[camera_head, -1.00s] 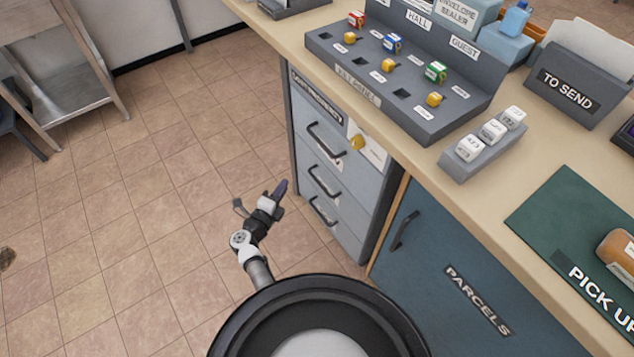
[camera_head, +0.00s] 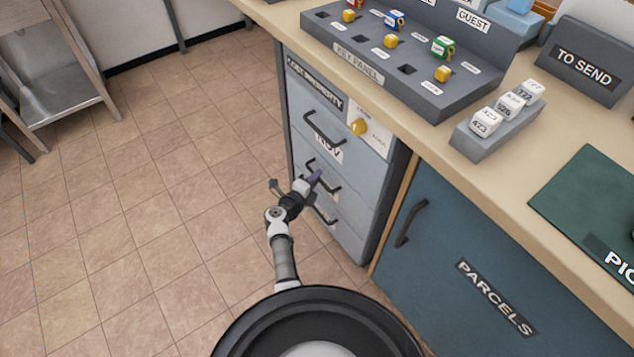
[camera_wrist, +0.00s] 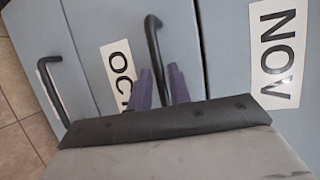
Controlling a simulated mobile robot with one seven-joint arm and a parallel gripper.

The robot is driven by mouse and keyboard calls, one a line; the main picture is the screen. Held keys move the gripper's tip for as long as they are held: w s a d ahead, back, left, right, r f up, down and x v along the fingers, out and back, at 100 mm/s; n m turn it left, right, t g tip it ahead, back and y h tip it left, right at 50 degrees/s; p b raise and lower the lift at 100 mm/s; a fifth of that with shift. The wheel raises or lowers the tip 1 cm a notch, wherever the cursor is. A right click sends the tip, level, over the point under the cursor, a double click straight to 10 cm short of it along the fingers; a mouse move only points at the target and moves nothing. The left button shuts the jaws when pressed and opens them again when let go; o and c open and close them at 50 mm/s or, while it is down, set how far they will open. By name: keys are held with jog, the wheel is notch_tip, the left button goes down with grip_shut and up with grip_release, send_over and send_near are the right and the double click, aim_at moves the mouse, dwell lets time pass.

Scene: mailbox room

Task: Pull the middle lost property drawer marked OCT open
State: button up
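The lost property drawer unit stands under the counter, with its drawers closed. The middle drawer (camera_head: 352,191) carries a white OCT label (camera_wrist: 118,68), partly hidden by a finger in the wrist view. Its dark bar handle (camera_wrist: 152,40) sticks out from the front. My gripper (camera_head: 315,178) is at this handle in the head view. In the wrist view, its purple fingertips (camera_wrist: 160,86) are apart, one on each side of the handle. The handle's lower end shows between them. I cannot tell whether they touch it.
The top drawer with the NOV label (camera_wrist: 274,52) is beside the gripper; the bottom drawer's handle (camera_wrist: 52,88) is on the other side. The blue PARCELS door (camera_head: 455,255) is at the right. Tiled floor (camera_head: 170,200) is clear at the left.

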jog(key=shift+w+d+f, duration=0.1)
jog(key=shift+w+d, duration=0.25)
jog(key=shift+w, duration=0.2)
jog(key=shift+c, duration=0.5)
grip_shut()
jog(key=shift+a, duration=0.1)
